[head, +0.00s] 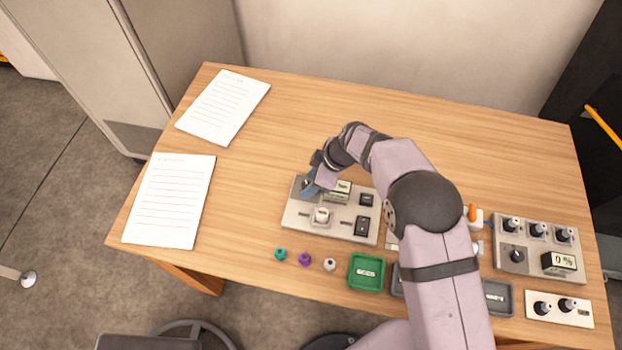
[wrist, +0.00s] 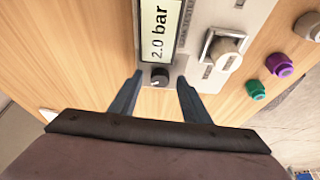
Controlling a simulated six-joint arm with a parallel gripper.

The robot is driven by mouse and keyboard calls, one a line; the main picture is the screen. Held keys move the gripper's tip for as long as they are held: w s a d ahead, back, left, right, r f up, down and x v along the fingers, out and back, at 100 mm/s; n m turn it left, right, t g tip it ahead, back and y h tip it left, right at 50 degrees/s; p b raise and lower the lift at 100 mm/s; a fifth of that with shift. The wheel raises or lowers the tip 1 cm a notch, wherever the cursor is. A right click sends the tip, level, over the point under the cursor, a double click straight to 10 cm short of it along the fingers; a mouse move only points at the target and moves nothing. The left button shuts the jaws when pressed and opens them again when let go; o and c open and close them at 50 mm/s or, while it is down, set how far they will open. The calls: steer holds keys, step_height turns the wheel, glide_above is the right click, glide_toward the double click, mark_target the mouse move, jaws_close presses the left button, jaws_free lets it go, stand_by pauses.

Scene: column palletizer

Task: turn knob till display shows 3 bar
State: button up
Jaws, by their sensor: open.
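The display (wrist: 159,30) in the wrist view reads 2.0 bar; it also shows on the grey tester panel in the head view (head: 338,190), too small to read. The small dark knob (wrist: 159,74) with a pale mark sits just beside the display, at the panel's edge. My gripper (wrist: 160,84) is open, with one blue-grey finger on each side of the knob and gaps between. I cannot tell how deep the fingertips reach. In the head view my gripper (head: 311,186) is over the panel's left end and hides the knob.
The tester panel (head: 293,218) also bears a pale square-based knob (head: 321,215) and black switches (head: 362,226). Teal (head: 280,254), purple (head: 305,259) and white (head: 330,264) caps lie in front, beside a green tray (head: 352,283). A panel reading 0 % (head: 510,266) stands right.

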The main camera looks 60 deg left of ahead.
steer(key=shift+f, duration=0.15)
steer(key=c, duration=1)
steer(key=shift+c, duration=0.2)
steer(key=shift+f+m+b, duration=0.1)
steer(key=shift+m+b, duration=0.2)
steer(key=shift+b, duration=0.1)
steer(key=m+t+b, duration=0.1)
steer(key=m+b, duration=0.1)
steer(key=shift+s+f+y+b, duration=0.1)
steer(key=shift+s+y+b, duration=0.1)
steer(key=shift+y+b, duration=0.15)
steer(key=shift+s+d+r+m+t+y, duration=0.15)
steer(key=shift+m+t, duration=0.2)
steer(key=shift+m, duration=0.75)
steer(key=shift+r+m+t+y, duration=0.1)
steer(key=shift+m+t, duration=0.25)
steer(key=shift+m, duration=0.75)
